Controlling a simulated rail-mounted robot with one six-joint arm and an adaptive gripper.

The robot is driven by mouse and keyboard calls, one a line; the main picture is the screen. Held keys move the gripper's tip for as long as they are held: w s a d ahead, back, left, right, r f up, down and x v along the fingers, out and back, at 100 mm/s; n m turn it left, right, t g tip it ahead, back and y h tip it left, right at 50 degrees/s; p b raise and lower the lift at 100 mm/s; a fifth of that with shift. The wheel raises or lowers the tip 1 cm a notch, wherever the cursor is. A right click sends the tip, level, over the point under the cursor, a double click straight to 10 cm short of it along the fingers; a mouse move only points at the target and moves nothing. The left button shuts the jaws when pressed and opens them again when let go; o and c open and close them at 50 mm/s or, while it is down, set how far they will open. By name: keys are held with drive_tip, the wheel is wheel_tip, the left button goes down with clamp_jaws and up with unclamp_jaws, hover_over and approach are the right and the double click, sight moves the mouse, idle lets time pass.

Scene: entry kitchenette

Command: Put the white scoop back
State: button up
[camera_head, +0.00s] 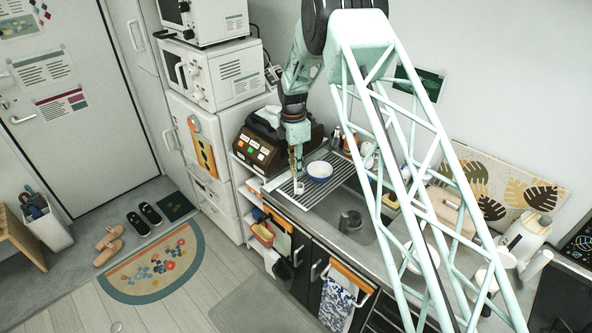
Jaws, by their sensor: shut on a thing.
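My gripper (296,168) points down over the drying rack at the left end of the sink counter. It is shut on a small white thing, which looks like the white scoop (299,187), just below the fingertips. The scoop is small in this view, and I cannot tell whether it touches the rack. A white and blue bowl (320,171) sits just right of it on the rack.
The drying rack (322,195) lies across the sink's left side. A brown box-shaped appliance (262,148) is close on the left. Bottles (348,143) stand behind by the wall.

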drive_tip(key=shift+f, duration=0.7)
drive_tip(key=o, duration=0.8)
drive_tip(key=shift+o, duration=0.2)
drive_tip(key=shift+r, duration=0.25)
drive_tip(key=shift+a+r+b, duration=0.2)
drive_tip(key=shift+r+b, duration=0.5)
drive_tip(key=shift+r, duration=5.25)
